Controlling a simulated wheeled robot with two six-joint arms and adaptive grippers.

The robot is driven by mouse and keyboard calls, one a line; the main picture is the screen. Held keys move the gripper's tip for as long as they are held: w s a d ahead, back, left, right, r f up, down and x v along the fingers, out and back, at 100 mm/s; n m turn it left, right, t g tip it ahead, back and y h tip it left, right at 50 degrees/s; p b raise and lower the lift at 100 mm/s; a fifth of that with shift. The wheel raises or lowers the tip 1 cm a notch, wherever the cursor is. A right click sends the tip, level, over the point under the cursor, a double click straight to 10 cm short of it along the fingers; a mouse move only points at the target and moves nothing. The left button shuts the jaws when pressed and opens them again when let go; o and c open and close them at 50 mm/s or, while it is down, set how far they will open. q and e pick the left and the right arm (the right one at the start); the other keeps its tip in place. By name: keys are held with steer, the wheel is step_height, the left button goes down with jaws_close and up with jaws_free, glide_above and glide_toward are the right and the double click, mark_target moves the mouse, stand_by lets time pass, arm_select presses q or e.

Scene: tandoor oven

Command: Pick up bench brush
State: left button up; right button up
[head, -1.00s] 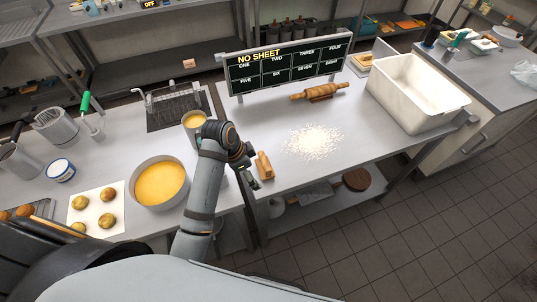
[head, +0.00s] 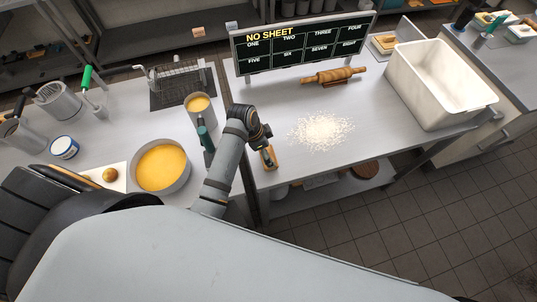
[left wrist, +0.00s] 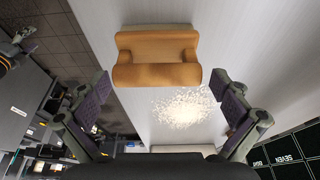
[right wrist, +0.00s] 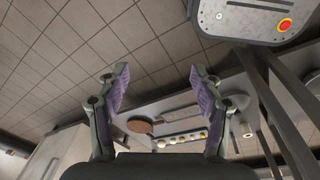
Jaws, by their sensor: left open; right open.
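The bench brush (head: 268,158), a tan wooden block, lies on the pale worktop beside the flour, partly hidden by my left gripper in the head view. In the left wrist view the brush (left wrist: 157,72) shows a raised wooden bar and a wider base; no bristles can be made out. My left gripper (left wrist: 160,80) is open, with its fingers apart on either side of the brush's near end and nothing held. My right gripper (right wrist: 158,70) is open and empty, with floor and a low shelf beyond it. It does not show in the head view.
Spread flour (head: 320,130) lies right of the brush, with a rolling pin (head: 333,76) and order board (head: 305,45) behind. A white tub (head: 440,85) stands at right. A pan of yellow liquid (head: 161,167) and a dark-green-handled tool (head: 205,138) are left of my arm.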

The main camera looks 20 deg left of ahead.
arm_select(q)
steer(key=shift+d+p+x, duration=0.2)
steer(key=shift+p+x, duration=0.45)
steer(key=shift+x, duration=1.4)
steer(key=shift+f, duration=0.15)
steer(key=shift+s, duration=0.1)
steer(key=c, duration=0.9)
steer(key=shift+c, duration=0.3)
arm_select(e)
steer(key=shift+s+a+r, duration=0.1)
steer(key=shift+s+r, duration=0.65)
steer(key=shift+r, duration=0.1)
